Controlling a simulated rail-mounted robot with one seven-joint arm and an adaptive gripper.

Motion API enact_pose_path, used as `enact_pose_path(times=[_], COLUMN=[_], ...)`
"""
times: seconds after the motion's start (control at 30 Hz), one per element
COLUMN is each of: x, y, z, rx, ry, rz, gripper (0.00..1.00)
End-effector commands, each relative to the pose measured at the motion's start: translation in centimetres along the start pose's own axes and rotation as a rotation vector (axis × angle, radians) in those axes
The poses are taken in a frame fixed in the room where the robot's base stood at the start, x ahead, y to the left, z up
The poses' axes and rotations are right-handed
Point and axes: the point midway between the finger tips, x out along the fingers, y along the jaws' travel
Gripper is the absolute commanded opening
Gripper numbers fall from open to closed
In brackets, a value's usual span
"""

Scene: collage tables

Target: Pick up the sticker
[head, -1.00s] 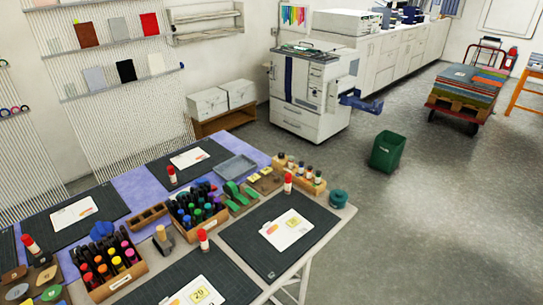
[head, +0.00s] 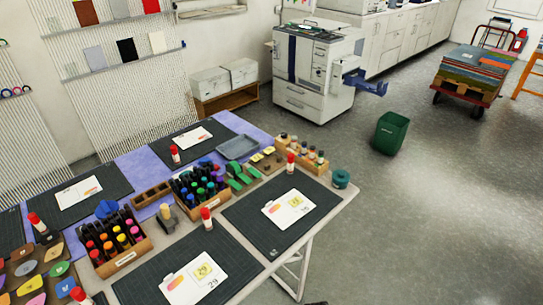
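Two yellow square stickers lie on white cards in the head view. One sticker (head: 203,271) is on the near white card (head: 180,289), with dark marks that look like a number. The other sticker (head: 295,202) is on the right white card (head: 280,215). I cannot tell which of them the task means. Small yellow pieces (head: 262,154) also lie near the back of the table. My gripper is not in view.
Dark cutting mats (head: 245,215) cover much of the table. Marker boxes (head: 125,258), red-capped glue sticks (head: 206,219), a grey tray (head: 237,147) and a bottle rack (head: 302,155) stand among them.

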Motion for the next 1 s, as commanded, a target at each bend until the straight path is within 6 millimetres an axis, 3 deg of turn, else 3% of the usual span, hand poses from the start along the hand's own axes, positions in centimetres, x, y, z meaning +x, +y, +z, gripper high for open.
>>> enact_pose_path(times=[0.43, 0.47, 0.63, 1.0], x=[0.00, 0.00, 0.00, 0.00], y=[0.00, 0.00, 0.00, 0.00], z=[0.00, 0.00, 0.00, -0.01], rx=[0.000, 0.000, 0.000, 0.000], ry=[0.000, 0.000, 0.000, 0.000], rz=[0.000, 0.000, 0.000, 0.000], gripper=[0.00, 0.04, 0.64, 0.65])
